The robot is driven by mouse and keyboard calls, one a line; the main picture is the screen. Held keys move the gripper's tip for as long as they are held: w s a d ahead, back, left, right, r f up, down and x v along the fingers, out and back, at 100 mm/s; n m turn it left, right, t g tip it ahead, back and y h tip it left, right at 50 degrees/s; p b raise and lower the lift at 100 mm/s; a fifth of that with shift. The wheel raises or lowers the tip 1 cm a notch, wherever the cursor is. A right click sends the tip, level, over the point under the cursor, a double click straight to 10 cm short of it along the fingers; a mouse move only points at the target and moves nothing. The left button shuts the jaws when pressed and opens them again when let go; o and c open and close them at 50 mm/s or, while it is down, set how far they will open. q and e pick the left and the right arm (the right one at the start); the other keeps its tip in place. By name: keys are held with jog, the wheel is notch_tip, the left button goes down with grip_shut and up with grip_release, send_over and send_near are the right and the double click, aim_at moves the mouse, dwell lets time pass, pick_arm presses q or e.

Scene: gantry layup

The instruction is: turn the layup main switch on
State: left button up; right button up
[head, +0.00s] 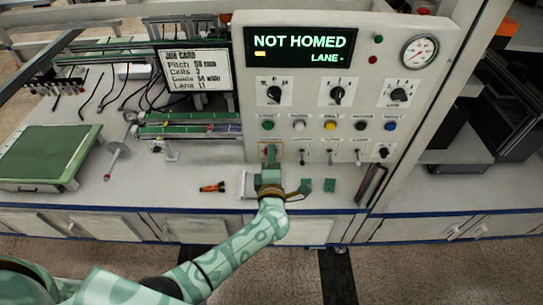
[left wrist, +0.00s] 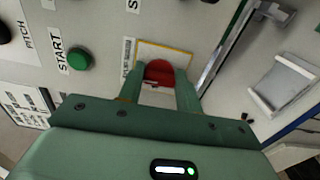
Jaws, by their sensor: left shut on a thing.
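The layup main switch is a red knob (left wrist: 160,71) on a pale plate with a yellow border (left wrist: 172,47), low on the upright control panel (head: 310,100). In the head view its plate (head: 270,146) shows just above my left gripper (head: 270,160). In the left wrist view the two green fingers of my left gripper (left wrist: 159,84) stand on either side of the red knob, shut on it. The fingers hide the knob's sides, and I cannot tell which way it is turned. My right gripper is not in view.
The display (head: 299,47) is lit and reads NOT HOMED. A green START button (left wrist: 79,58) and several small toggles sit close to the switch. An orange and black tool (head: 212,187) lies on the bench left of my gripper. A green mat (head: 48,153) lies far left.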

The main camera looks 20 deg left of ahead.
pick_arm(q)
jog(key=shift+s+f, duration=0.1)
jog(key=shift+f, duration=0.05)
dwell(0.4)
jog(key=o, duration=1)
jog(key=shift+d, duration=0.1)
jog(key=v, duration=1.6)
jog(key=shift+s, duration=0.1)
